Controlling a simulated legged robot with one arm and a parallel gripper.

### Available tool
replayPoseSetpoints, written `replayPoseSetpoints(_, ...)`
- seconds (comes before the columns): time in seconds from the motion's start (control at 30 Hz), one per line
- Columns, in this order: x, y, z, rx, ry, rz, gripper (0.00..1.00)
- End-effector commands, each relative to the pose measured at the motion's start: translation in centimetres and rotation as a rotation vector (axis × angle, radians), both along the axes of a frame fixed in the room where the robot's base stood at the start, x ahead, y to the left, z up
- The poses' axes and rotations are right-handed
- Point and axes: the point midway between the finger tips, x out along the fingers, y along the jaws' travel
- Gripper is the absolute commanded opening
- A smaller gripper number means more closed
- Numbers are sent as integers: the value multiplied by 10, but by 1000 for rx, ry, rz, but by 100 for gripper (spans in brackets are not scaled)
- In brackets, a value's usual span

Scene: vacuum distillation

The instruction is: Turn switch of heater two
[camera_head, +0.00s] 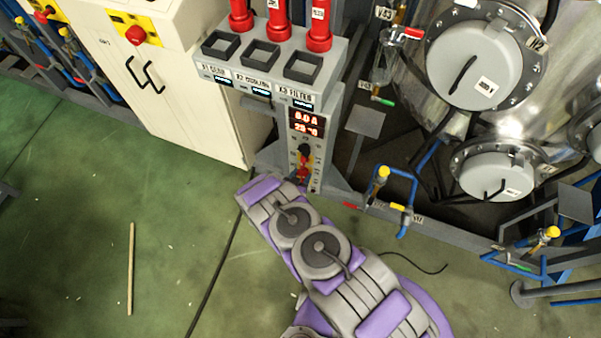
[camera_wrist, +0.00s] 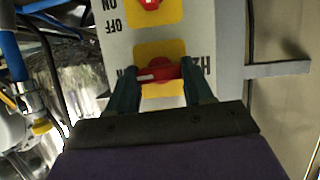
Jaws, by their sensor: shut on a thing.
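In the wrist view, the heater two switch (camera_wrist: 157,74) is a red knob on a yellow plate, next to an "H2" label that appears upside down. My gripper (camera_wrist: 160,68) has one dark finger on each side of the knob and is shut on it. The knob's bar lies roughly crosswise between the fingers, tilted slightly. In the head view, the grey control panel (camera_head: 318,150) has a red display and a column of switches. My purple and grey arm reaches to its lower part and hides most of the gripper there.
A second red switch (camera_wrist: 149,3) with ON and OFF marks sits just above in the wrist view. Red-topped fittings (camera_head: 318,30) stand on the panel's top. A cream cabinet (camera_head: 180,90) is left; steel vessels (camera_head: 475,65) and blue pipes are right. Green floor lies open at lower left.

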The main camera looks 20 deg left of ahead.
Motion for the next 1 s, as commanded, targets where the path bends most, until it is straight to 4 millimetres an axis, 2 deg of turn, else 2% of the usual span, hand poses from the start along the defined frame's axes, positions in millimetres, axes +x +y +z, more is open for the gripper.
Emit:
replayPoseSetpoints(0.47, 0, 3, 1, 59, -6, 5, 21)
replayPoseSetpoints(0.5, 0, 3, 1, 59, -6, 5, 53)
replayPoseSetpoints(0.73, -1, 1, 1, 57, -6, 2, 75)
replayPoseSetpoints(1.0, -1, 0, 1, 57, -5, 1, 77)
